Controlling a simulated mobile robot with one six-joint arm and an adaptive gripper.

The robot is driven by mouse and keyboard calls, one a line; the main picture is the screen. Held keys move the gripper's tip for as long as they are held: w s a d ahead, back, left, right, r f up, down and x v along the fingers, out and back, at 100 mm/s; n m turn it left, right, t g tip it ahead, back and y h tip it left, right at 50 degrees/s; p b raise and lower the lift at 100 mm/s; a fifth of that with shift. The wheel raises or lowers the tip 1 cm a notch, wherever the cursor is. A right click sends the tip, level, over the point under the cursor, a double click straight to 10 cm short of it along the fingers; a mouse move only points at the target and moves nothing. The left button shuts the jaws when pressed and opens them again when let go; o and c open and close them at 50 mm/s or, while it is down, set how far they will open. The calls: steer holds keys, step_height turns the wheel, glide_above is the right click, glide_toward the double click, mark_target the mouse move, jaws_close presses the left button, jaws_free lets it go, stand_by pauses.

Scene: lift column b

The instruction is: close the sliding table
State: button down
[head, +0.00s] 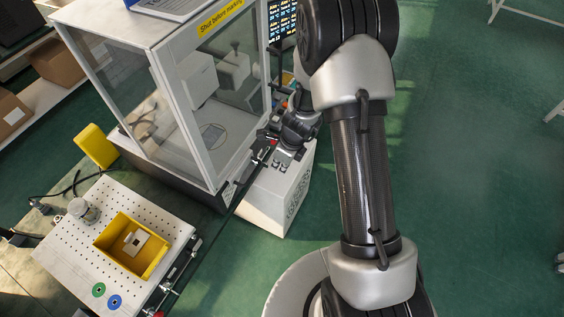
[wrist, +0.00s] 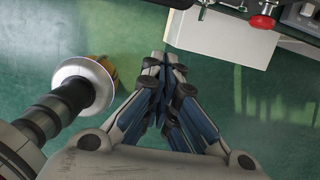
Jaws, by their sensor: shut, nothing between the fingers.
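The sliding table (head: 60,245), a pale perforated plate, is at the lower left of the head view, outside the glazed enclosure (head: 200,100). It carries a yellow bin (head: 103,244) with a pale square part (head: 136,242) in it. My gripper (wrist: 164,62) is shut and empty in the wrist view, over green floor, with its tips just below the edge of a white housing (wrist: 225,38). In the head view my wrist is beside the enclosure's right side, well apart from the table; the fingertips cannot be made out there.
A red knob (wrist: 262,22) sits on the machine edge at the top right of the wrist view. A dark rail (head: 235,203) runs along the machine's near side. A yellow block (head: 96,146) stands behind the table. The green floor on the right is largely clear.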

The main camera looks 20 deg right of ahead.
steer(key=w+a+f, duration=0.3)
steer(key=f, duration=0.1)
steer(key=shift+w+a+f, duration=0.15)
steer(key=shift+w+a, duration=0.05)
stand_by(0.3)
